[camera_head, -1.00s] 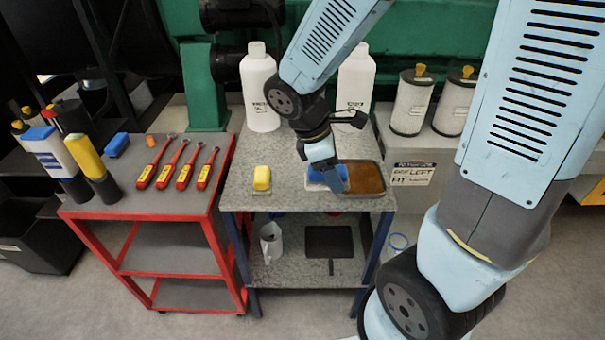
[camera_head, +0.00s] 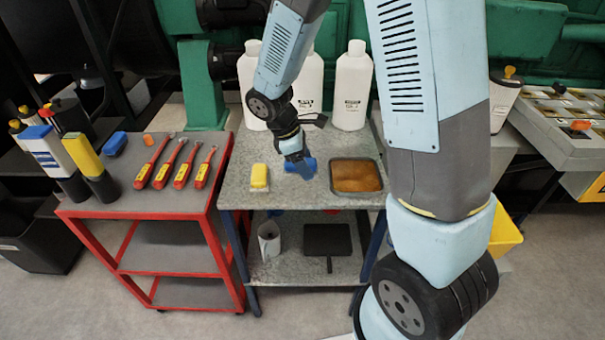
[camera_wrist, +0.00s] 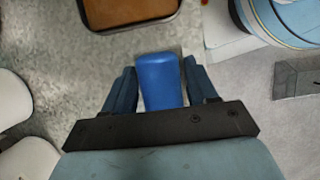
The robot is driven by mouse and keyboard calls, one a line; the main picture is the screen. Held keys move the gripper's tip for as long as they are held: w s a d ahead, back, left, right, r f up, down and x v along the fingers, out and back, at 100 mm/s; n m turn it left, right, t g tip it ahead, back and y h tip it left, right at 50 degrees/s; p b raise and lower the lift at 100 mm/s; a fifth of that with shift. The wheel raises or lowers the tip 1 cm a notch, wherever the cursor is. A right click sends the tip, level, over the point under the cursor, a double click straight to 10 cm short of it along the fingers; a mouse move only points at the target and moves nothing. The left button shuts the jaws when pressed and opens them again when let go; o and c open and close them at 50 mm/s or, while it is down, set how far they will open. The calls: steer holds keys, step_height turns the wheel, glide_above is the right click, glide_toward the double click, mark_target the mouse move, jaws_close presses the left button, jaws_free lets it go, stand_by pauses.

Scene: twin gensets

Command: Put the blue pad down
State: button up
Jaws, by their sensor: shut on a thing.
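The blue pad (camera_head: 290,168) is in my gripper (camera_head: 301,170), over the grey speckled table (camera_head: 285,202), between the yellow pad and the tray. In the wrist view the blue pad (camera_wrist: 159,82) sits between the two dark fingers of my gripper (camera_wrist: 161,88), which are shut on it. My gripper partly covers the pad in the head view. I cannot tell whether its underside touches the tabletop.
A dark tray with brown contents (camera_head: 357,192) lies just right of the pad. A yellow pad (camera_head: 260,176) lies to the left. White bottles (camera_head: 351,85) stand behind. A red cart (camera_head: 150,205) with red tools (camera_head: 182,165) is at the left.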

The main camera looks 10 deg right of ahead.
mark_target(306, 184)
steer(key=shift+w+a+f, duration=0.25)
steer(key=shift+w+f, duration=0.6)
steer(key=shift+f, duration=1.8)
steer(key=shift+f, duration=0.2)
steer(key=shift+s+f, duration=0.15)
steer(key=o, duration=1)
steer(key=shift+s+f, duration=0.15)
steer(key=v, duration=1.3)
steer(key=shift+d, duration=0.2)
